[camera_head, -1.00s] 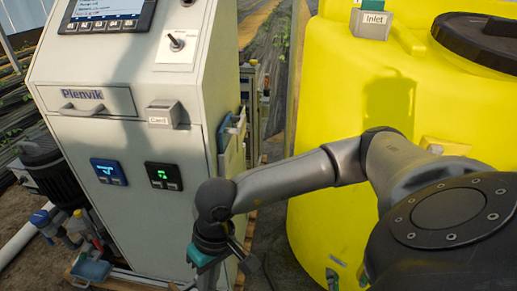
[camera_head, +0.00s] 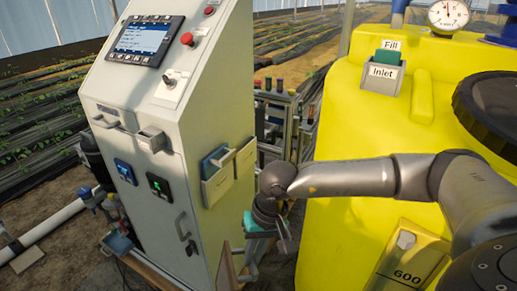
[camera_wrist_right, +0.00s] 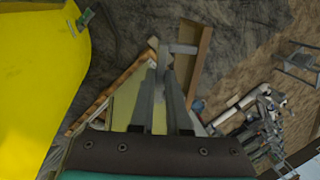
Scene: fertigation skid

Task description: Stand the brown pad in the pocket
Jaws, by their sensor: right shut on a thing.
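In the head view my right gripper (camera_head: 254,258) hangs low beside the cabinet's right side, below its pockets. In the wrist view its fingers (camera_wrist_right: 163,65) are shut on the brown pad (camera_wrist_right: 200,65), a flat board seen nearly edge-on with a grey bar at its top end. The pad also shows low in the head view (camera_head: 227,267), partly cut off by the frame edge. On the cabinet side, one pale pocket (camera_head: 217,186) holds a teal pad (camera_head: 213,160); a pocket beside it (camera_head: 246,158) looks empty. My left gripper is not in view.
The grey cabinet (camera_head: 150,90) stands at left on a wooden pallet. A rack (camera_head: 280,115) is behind. The gap between cabinet and tank is narrow.

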